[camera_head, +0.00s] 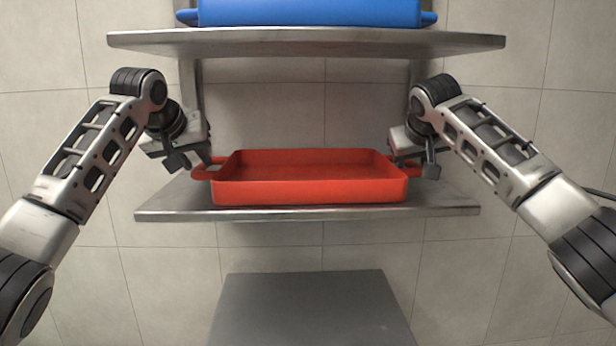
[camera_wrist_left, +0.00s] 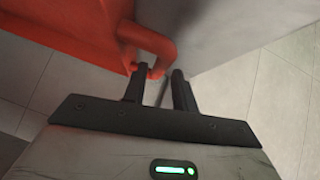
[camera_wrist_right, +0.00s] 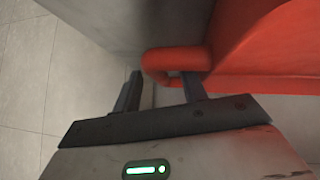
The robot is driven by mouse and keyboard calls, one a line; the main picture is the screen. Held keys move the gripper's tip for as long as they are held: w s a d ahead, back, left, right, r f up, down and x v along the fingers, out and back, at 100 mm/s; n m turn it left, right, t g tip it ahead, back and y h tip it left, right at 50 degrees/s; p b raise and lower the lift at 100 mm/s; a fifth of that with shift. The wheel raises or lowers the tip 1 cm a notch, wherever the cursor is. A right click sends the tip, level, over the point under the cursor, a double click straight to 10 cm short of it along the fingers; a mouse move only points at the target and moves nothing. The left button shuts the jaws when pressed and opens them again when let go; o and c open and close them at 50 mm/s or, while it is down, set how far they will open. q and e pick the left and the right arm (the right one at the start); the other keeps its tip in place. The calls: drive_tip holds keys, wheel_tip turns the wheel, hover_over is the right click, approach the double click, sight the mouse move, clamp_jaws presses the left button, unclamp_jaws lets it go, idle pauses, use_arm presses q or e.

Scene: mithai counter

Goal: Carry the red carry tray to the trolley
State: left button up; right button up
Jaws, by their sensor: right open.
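The red carry tray (camera_head: 312,192) sits level on the lower metal shelf, with a loop handle at each end. My left gripper (camera_head: 190,164) is at the tray's left handle (camera_head: 205,172). In the left wrist view its two fingers (camera_wrist_left: 160,80) stand a little apart at that handle (camera_wrist_left: 160,45), one on the loop's inner side; whether they press on it cannot be told. My right gripper (camera_head: 412,165) is at the right handle. In the right wrist view its fingers (camera_wrist_right: 162,88) are wide apart, open, with the handle bar (camera_wrist_right: 155,65) at the gap.
The lower shelf (camera_head: 330,212) carries the tray. An upper shelf (camera_head: 310,42) is close above, with a blue tray (camera_head: 310,12) on it. A grey flat surface (camera_head: 310,310) stands lower down in front. A tiled wall (camera_head: 270,110) is behind.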

sight(200, 165)
use_arm(q)
drive_tip(key=shift+x, duration=2.15)
use_arm(e)
drive_tip(key=shift+x, duration=1.05)
use_arm(q)
clamp_jaws()
use_arm(e)
drive_tip(key=c, duration=0.8)
clamp_jaws()
use_arm(q)
drive_tip(key=shift+r, duration=0.1)
use_arm(e)
drive_tip(key=shift+r, duration=0.15)
